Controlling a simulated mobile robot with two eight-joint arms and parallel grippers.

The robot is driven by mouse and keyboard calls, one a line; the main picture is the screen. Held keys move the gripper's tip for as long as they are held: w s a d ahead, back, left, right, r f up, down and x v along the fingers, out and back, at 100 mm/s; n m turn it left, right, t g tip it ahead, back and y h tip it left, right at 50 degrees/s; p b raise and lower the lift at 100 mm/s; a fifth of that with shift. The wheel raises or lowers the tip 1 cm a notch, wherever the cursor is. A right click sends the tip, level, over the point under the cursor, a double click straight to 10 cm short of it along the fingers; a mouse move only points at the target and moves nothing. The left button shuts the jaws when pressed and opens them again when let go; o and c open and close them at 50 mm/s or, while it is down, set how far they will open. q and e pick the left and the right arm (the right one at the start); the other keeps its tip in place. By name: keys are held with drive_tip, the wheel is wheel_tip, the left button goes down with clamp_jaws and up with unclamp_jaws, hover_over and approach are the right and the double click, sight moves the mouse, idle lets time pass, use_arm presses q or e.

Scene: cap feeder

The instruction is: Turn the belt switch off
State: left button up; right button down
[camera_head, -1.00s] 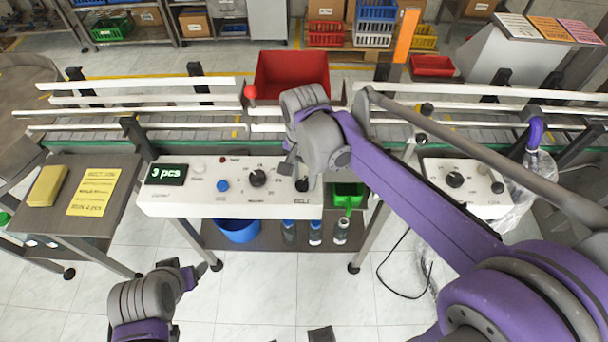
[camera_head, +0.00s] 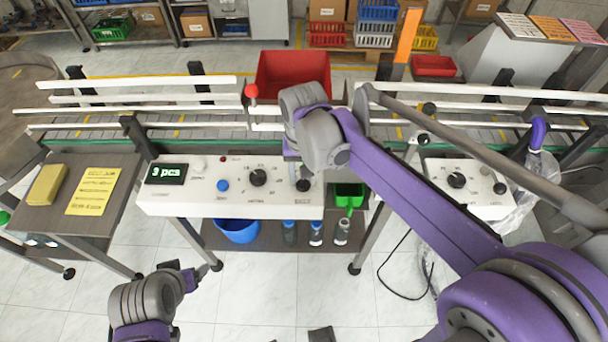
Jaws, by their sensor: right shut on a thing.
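The white control panel (camera_head: 270,203) stands in front of the conveyor. The belt switch (camera_head: 303,185) is a dark knob at the panel's right end, above a printed label. My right gripper (camera_head: 297,173) reaches down over this end and is shut on the belt switch; its wrist hides part of the contact. The switch's exact angle is hard to read. The panel's display (camera_head: 165,173) reads 3 pcs. My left gripper (camera_head: 195,272) hangs low at the left, away from the panel, with nothing visible in it; its finger gap is unclear.
A larger dial (camera_head: 258,177) and a blue button (camera_head: 222,186) sit left of the switch. A red bin (camera_head: 292,72) stands behind the conveyor (camera_head: 200,133). A second panel (camera_head: 468,190) is at the right. A red-ball lever (camera_head: 251,91) rises near the belt.

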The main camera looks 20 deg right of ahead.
drive_tip(key=n, duration=0.5)
drive_tip(key=shift+a+n, duration=0.2)
drive_tip(key=shift+n, duration=0.2)
idle(0.4)
drive_tip(key=shift+c, duration=2.1)
unclamp_jaws()
drive_tip(key=shift+r, duration=0.15)
wheel_tip(320, 180, up, 11)
drive_tip(key=shift+f, duration=0.2)
